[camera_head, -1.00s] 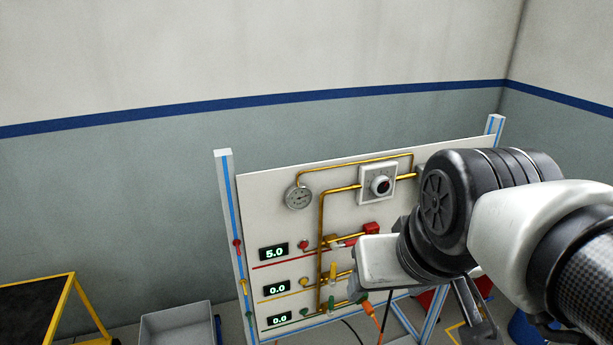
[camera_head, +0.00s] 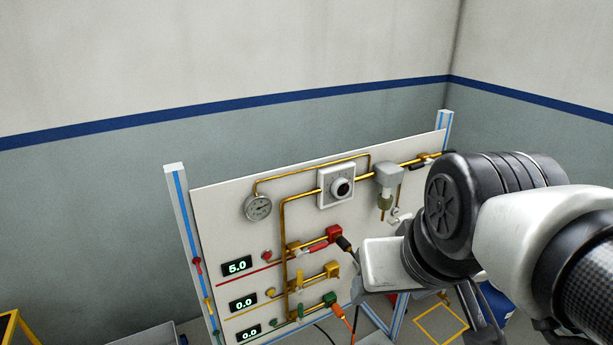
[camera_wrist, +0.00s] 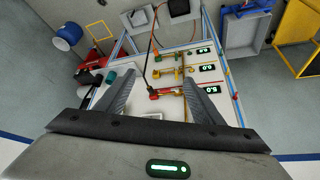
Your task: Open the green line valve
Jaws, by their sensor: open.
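The white panel (camera_head: 235,205) carries three lines with red, yellow and green parts. The green line is the lowest in the head view, with a green block (camera_head: 329,299) and a small green valve handle (camera_head: 300,311) standing across its pipe. An orange-ended cable plugs into that block. In the inverted wrist view the green line (camera_wrist: 155,46) is the farthest row, small and hard to make out. My gripper (camera_wrist: 160,76) is open and empty, its fingers pointing toward the panel, apart from the valve. In the head view my arm covers the panel's right side.
The red handle (camera_head: 318,248) lies along its pipe; the yellow handle (camera_head: 300,280) stands across its own. The red line's display (camera_head: 237,266) reads 5.0; the other two read 0.0. A grey bin (camera_wrist: 244,28) and a yellow-framed table (camera_wrist: 294,38) stand nearby.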

